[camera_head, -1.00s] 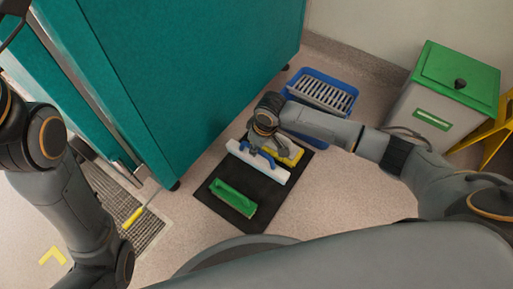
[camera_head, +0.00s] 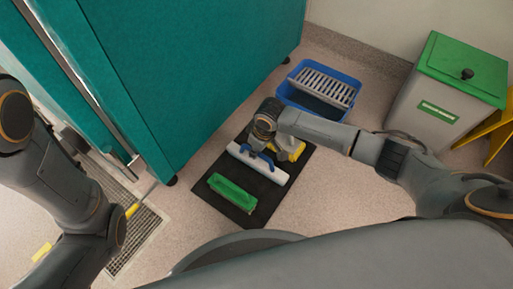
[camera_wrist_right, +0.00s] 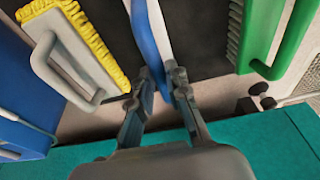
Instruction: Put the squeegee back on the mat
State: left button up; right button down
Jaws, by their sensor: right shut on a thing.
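The squeegee (camera_head: 258,164), a long white bar with a blue handle, lies over the black mat (camera_head: 268,195) on the floor, between a green brush and a yellow-edged one. My right gripper (camera_head: 268,147) is above it, pointing down, its fingers shut on the blue handle. In the right wrist view the squeegee (camera_wrist_right: 147,40) runs up from between the fingertips of the right gripper (camera_wrist_right: 160,90). The mat (camera_wrist_right: 195,40) shows dark behind it. I cannot tell whether the squeegee touches the mat. My left gripper is out of view.
The green brush (camera_head: 232,193) lies on the mat's near side. The yellow-edged brush (camera_wrist_right: 75,50) is partly hidden by my right gripper in the head view. A blue bucket (camera_head: 345,112) with a grey grate, a green-lidded bin (camera_head: 435,95) and a teal cabinet (camera_head: 190,75) stand around.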

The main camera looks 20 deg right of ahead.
jog(key=c, duration=1.2)
grip_release()
jog(key=v, duration=1.2)
